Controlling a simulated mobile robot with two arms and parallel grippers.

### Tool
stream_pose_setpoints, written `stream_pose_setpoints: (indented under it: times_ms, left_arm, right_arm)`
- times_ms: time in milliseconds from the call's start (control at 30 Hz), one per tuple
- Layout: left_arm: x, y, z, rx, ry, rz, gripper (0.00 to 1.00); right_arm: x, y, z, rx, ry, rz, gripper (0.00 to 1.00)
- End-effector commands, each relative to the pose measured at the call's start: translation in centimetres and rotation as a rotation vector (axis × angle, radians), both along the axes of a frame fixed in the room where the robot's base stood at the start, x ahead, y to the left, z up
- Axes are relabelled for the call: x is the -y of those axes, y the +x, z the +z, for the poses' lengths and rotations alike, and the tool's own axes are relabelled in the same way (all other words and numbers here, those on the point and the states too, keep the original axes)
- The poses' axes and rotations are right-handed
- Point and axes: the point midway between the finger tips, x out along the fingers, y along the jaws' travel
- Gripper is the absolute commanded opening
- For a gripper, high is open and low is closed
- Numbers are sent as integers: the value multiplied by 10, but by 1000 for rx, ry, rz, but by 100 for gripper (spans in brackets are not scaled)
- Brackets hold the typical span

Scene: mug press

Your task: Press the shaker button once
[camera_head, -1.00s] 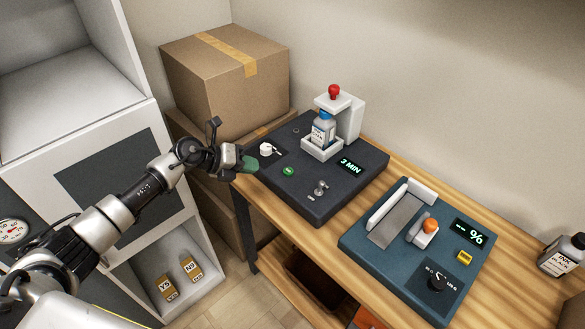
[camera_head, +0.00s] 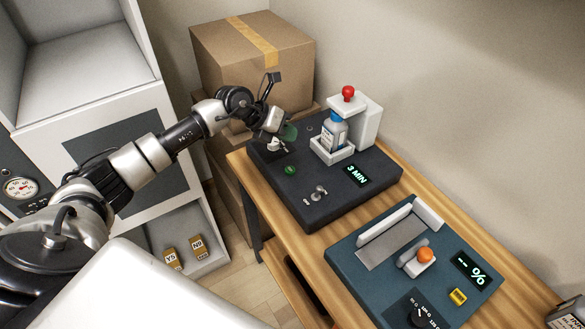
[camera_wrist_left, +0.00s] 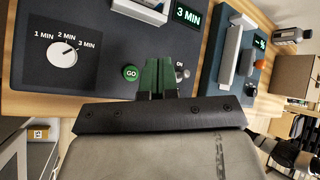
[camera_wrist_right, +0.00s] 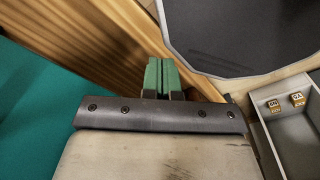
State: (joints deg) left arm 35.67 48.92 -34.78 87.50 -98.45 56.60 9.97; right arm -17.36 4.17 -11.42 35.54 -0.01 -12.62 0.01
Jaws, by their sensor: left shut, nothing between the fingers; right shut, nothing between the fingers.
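The shaker (camera_head: 350,190) is a dark flat box on the wooden bench, with a lit "3 MIN" display (camera_head: 357,175). Its round green GO button (camera_head: 290,170) also shows in the left wrist view (camera_wrist_left: 130,73). A white dial (camera_wrist_left: 63,53) is beside 1, 2 and 3 MIN marks. A blue-and-white bottle (camera_head: 334,132) stands in the white holder under a red knob. My left gripper (camera_head: 291,131), green-tipped and shut, is above the shaker near the dial, apart from the button. In its wrist view the fingertips are just right of GO. My right gripper (camera_wrist_right: 161,65) is shut and empty.
A metal toggle switch (camera_head: 319,192) is on the shaker. A teal device (camera_head: 345,265) with an orange knob (camera_head: 425,254) and a % display stands nearer on the bench. A cardboard box (camera_head: 250,60) is behind my left gripper. A white cabinet (camera_head: 90,110) stands left.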

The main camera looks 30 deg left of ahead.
Motion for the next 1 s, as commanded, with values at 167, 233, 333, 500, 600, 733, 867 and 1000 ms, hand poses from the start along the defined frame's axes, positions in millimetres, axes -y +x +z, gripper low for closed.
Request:
stream_pose_setpoints:
  times_ms: [167,233,333,500,600,733,867,1000]
  left_arm:
    - [0,0,-3,0,-1,0,0]
    - [0,0,-7,0,-1,0,0]
    - [0,0,-16,-1,-2,1,0]
    - [0,0,-38,0,-2,1,0]
    - [1,0,-53,0,-2,0,0]
    - [1,0,-71,0,-2,0,0]
    - [0,0,-84,0,-2,1,0]
    - [0,0,-89,0,-1,0,0]
  right_arm:
    - [-3,0,-3,-1,4,0,0]
    - [-1,0,-6,0,2,1,0]
    - [2,0,-13,0,-2,2,0]
    - [5,1,-30,1,-6,3,0]
    - [6,1,-41,2,-8,4,0]
    - [7,2,-55,3,-9,4,0]
    - [7,3,-63,4,-9,3,0]
    - [7,3,-66,4,-9,3,0]
